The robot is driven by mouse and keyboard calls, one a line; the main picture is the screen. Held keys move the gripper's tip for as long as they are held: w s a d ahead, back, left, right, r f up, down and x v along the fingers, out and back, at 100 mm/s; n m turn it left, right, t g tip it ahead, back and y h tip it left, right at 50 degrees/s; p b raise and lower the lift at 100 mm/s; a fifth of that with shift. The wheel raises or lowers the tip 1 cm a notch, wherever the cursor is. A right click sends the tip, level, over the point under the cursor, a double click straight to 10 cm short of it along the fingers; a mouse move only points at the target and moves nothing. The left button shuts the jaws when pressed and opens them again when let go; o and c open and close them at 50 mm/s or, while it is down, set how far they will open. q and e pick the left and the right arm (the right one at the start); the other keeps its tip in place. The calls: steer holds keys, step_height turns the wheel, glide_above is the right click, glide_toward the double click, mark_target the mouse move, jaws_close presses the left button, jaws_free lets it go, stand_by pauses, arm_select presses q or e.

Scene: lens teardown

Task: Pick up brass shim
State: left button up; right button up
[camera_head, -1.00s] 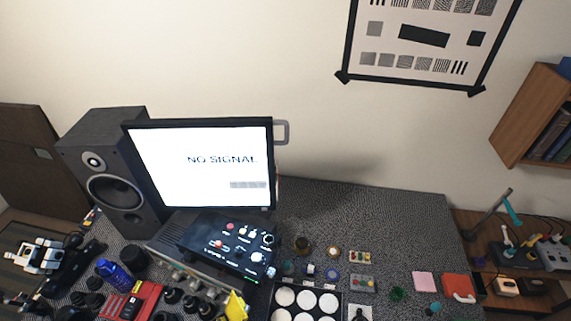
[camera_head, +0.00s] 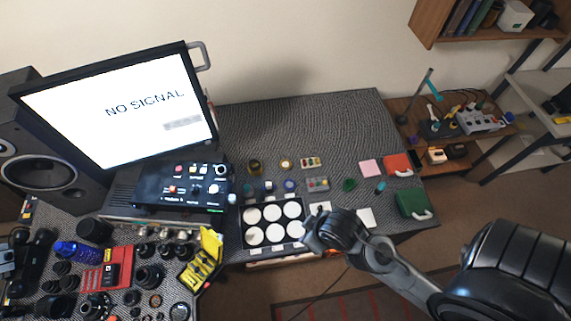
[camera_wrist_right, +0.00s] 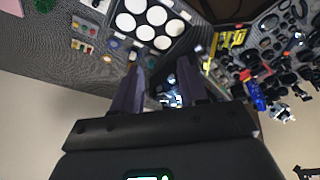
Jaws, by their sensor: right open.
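I cannot pick out the brass shim with certainty; the parts on the bench are small in view. A brownish, brass-toned round piece (camera_head: 255,167) and a small pale gold round piece (camera_head: 286,164) lie behind the dark tray (camera_head: 264,224), which holds several white discs. My right gripper (camera_head: 316,240) is at the tray's front right corner, coming in from the right. In the right wrist view its two fingers (camera_wrist_right: 160,80) are apart with nothing seen between them. My left gripper is in neither current view.
A black control box (camera_head: 180,187) and the monitor (camera_head: 120,105) stand left of the tray. A yellow case (camera_head: 203,258) and lens parts crowd the front left. Pink (camera_head: 371,168), red (camera_head: 398,165) and green (camera_head: 412,204) items lie at right. The bench's back right is clear.

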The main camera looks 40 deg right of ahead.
stand_by(0.4)
steer(key=o, duration=0.9)
steer(key=shift+o, duration=0.2)
